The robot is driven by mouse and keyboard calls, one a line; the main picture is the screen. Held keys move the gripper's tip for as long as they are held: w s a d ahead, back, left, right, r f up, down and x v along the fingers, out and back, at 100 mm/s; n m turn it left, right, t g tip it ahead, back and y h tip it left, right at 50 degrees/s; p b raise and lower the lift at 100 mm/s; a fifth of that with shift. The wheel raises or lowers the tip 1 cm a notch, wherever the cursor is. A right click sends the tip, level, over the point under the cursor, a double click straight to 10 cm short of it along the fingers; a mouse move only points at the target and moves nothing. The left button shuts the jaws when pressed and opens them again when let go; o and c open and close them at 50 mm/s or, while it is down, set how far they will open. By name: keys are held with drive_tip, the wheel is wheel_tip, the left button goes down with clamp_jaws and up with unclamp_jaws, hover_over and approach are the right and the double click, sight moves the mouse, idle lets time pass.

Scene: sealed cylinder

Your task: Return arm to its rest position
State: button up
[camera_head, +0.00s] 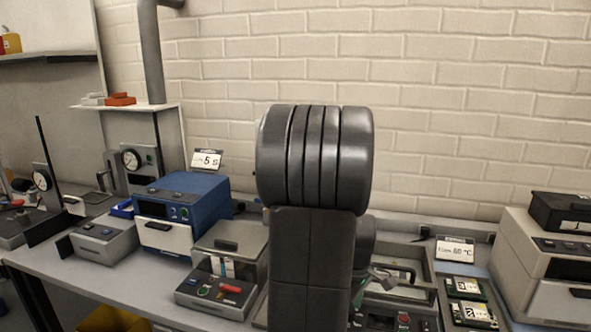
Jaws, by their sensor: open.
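My arm stands upright in the middle of the view, with a large dark ribbed joint above a broad dark link. Behind its right side, a smaller dark joint shows, and a grey-green claw-like part just below it looks like the end of my gripper (382,277). The gripper is open, and most of it is hidden behind the arm link. It is in front of or over a grey lidded device (420,285) on the bench; I cannot tell whether they touch. I see no object held.
The grey bench (60,262) runs along a brick wall. Left of my arm stand a blue box device (185,195), a clear-lidded device (230,265) and a grey control box (104,240). On the right are a tray of green boards (470,305) and a beige machine (545,260).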

drive_tip(key=m, duration=0.5)
drive_tip(key=shift+m, duration=1.9)
